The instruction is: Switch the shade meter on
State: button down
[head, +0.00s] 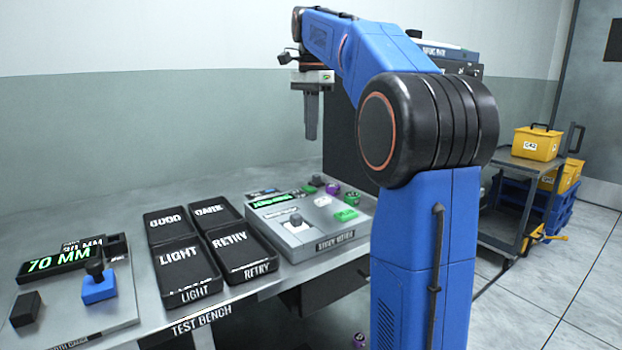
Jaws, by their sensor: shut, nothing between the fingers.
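The shade meter (322,230) is a light grey box on the bench, right of the black trays, with its name on the front edge. On its top are a small screen with green text (270,200), too small to read, a dark knob on a grey block (296,221), and a green piece (346,215). Small purple and green pieces sit near its back right. My gripper (310,136) is shut and empty, pointing straight down above the back of the meter, well clear of it. My arm hides part of the meter's right side.
Black trays marked GOOD, DARE or similar, LIGHT (187,270) and RETRY (243,256) stand left of the meter. A gauge reading 70 MM (60,260) with a blue block (98,288) is at far left. A cart (508,165) with a yellow box (537,143) stands right.

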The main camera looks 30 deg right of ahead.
aim_at(308, 187)
notch_tip(308, 187, down, 14)
jog(key=shift+r, duration=0.1)
dwell(0.5)
jog(key=shift+s+f+t, duration=0.15)
jog(key=shift+f+t, duration=0.1)
jog(key=shift+t, duration=0.05)
jog(key=shift+w, duration=0.2)
jog(key=shift+w+r, duration=0.1)
jog(key=shift+w, duration=0.55)
dwell(0.3)
